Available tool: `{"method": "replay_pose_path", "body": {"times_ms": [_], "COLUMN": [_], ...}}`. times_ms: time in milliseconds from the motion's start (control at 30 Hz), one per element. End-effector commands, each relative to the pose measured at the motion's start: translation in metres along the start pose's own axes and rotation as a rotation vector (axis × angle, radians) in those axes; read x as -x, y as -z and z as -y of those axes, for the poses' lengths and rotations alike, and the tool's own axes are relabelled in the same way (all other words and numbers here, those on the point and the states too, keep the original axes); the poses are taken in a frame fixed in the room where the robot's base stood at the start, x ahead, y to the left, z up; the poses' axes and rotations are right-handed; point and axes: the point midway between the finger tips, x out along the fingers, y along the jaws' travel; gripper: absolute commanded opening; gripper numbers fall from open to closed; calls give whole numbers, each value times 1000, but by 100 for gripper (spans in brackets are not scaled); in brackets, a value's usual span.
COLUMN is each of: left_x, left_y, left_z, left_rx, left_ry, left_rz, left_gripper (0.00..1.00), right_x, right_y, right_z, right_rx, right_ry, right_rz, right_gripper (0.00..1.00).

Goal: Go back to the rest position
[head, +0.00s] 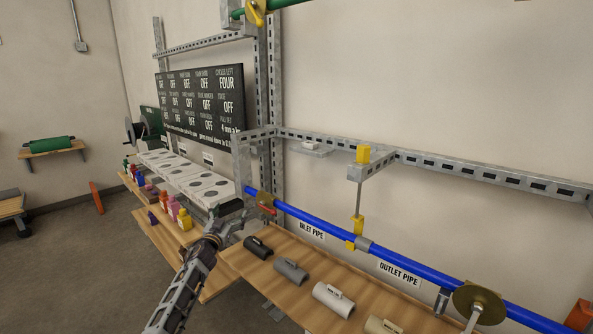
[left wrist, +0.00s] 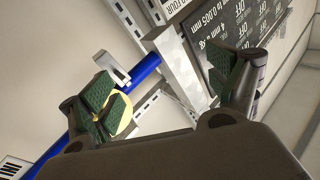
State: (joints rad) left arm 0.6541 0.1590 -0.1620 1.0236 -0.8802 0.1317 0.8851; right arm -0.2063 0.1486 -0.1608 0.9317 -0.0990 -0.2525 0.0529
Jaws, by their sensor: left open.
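My left gripper (head: 236,216) is in the middle-left of the head view, in front of the left end of the blue pipe (head: 300,214) and above the left part of the wooden shelf. In the left wrist view my left gripper (left wrist: 172,88) has its two green-padded fingers spread wide, with nothing held between them. Behind the fingers the blue pipe (left wrist: 147,66), a pale post and part of the dark status board (left wrist: 235,25) show. I cannot tell the exact gap between gripper and pipe. My right gripper is in neither view.
The wooden shelf (head: 252,263) carries several pipe couplings (head: 291,271). White trays (head: 190,180) and small coloured bottles (head: 173,206) stand to the left. A metal rail frame (head: 440,166) and a brass disc (head: 480,302) are at right. Open floor (head: 75,265) lies at left.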

Motion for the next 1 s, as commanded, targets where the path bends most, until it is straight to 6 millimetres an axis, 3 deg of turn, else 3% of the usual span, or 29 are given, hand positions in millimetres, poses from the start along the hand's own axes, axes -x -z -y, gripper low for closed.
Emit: {"method": "replay_pose_path", "body": {"times_ms": [400,1000], "left_x": [11,12], "left_y": [-26,-27], "left_z": [1,1], "left_rx": [24,0], "left_ry": [19,20], "left_rz": [43,46], "left_gripper": [89,89], "right_x": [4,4], "right_y": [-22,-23], "right_z": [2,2], "right_rx": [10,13], "right_ry": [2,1], "right_rz": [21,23], "right_gripper": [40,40]}}
